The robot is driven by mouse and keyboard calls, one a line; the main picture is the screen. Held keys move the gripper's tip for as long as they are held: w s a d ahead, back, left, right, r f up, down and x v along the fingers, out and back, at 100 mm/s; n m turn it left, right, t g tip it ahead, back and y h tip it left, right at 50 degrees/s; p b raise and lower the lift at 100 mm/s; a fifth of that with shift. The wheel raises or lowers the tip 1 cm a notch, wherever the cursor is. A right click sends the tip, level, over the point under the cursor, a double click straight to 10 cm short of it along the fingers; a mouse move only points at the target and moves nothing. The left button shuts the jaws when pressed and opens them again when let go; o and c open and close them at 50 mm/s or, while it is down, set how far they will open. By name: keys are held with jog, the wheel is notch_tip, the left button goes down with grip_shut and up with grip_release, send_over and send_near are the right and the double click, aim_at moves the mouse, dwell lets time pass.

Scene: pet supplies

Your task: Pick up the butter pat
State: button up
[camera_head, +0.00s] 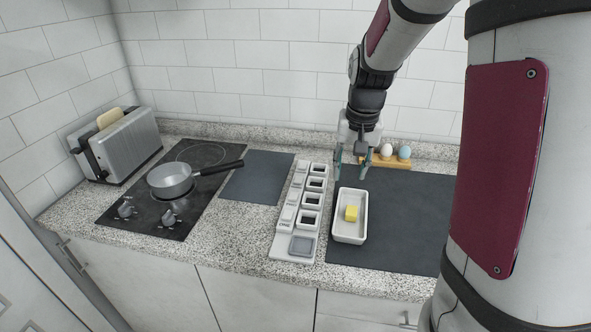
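The butter pat (351,213) is a small yellow block lying inside a white rectangular dish (349,238). The dish sits on the left part of a dark grey mat (400,235) on the counter. My gripper (350,172) points down behind and above the dish, near its far end. Its fingers look spread apart with nothing visible between them. The butter pat lies nearer the camera than the fingers and is fully in view.
A white rack with several small containers (292,250) stands left of the dish. Eggs on a wooden holder (376,161) are behind my gripper. A saucepan (170,180) sits on the black cooktop (150,225), and a toaster (122,145) stands far left. The mat's right part is clear.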

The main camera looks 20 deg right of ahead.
jog(key=w+d+f, duration=0.1)
jog(key=d+f, duration=0.2)
jog(key=d, duration=0.1)
jog(key=m, duration=0.1)
send_over(352, 211)
jog(key=shift+g, duration=0.3)
notch_tip(352, 211, down, 9)
jog(key=shift+s+r+p, duration=0.1)
jog(key=shift+s+p, duration=0.05)
jog(key=shift+p, duration=0.2)
jog(key=shift+w+f+p, duration=0.2)
jog(key=shift+f+p, duration=0.3)
jog(key=shift+f, duration=2.15)
jog(key=shift+c, duration=0.3)
jog(key=c, duration=0.6)
